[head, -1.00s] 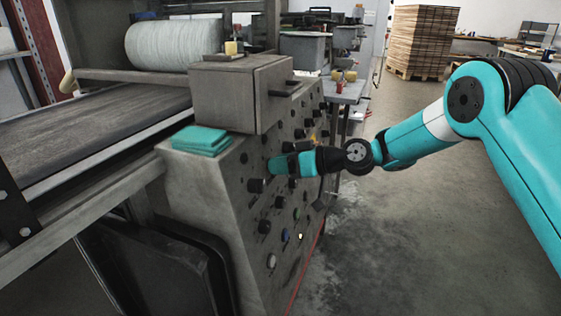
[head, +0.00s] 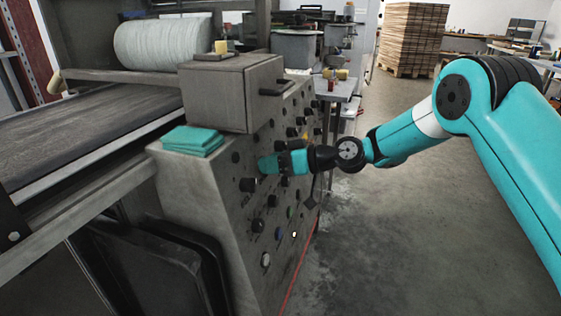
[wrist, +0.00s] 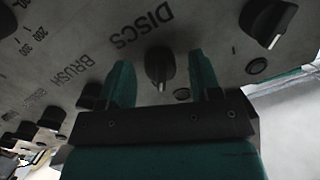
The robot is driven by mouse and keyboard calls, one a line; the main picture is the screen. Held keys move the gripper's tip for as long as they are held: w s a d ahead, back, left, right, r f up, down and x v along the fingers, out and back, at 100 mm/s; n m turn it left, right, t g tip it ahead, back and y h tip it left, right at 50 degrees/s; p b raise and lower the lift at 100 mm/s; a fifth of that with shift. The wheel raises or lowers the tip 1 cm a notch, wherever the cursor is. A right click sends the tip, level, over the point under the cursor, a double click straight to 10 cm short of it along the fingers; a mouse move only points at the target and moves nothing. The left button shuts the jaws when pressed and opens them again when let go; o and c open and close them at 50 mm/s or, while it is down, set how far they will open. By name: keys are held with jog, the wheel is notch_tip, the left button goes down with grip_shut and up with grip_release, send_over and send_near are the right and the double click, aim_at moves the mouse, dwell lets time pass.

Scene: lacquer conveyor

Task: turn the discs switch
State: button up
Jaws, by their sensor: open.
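The discs switch (wrist: 160,66) is a black rotary knob with a pale pointer line, beside the printed word DISCS on the grey panel. In the wrist view my gripper (wrist: 162,82) is open, with one teal finger on each side of the knob and gaps between fingers and knob. I cannot tell whether the fingertips touch the panel. In the head view my gripper (head: 268,164) is up against the machine's control panel (head: 225,210), and it hides the discs switch there.
Another black knob (wrist: 268,18) is close by on the right, and several more lie to the left near the BRUSH label. A grey box (head: 225,95) juts out above the panel, with teal cloths (head: 192,140) on the ledge. Open floor (head: 400,240) lies to the right.

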jog(key=v, duration=1.7)
jog(key=shift+d+p, duration=0.25)
jog(key=shift+p, duration=0.1)
jog(key=shift+s, duration=0.1)
jog(key=s+a+r+m+g+h, duration=0.1)
jog(key=s+r+h, duration=0.1)
jog(key=s, duration=0.5)
jog(key=s+a+r+g+h, duration=0.1)
jog(key=s+h, duration=0.2)
jog(key=s, duration=0.4)
jog(key=s+a+r+m+g+h, duration=0.1)
jog(key=s+a+r+g+h, duration=0.1)
jog(key=s, duration=0.5)
jog(key=s+d+m+h, duration=0.25)
jog(key=s+d, duration=0.25)
jog(key=s, duration=0.6)
notch_tip(320, 180, up, 21)
jog(key=p, duration=2.1)
jog(key=shift+h+p, duration=0.35)
jog(key=shift+p, duration=0.05)
jog(key=shift+w, duration=0.1)
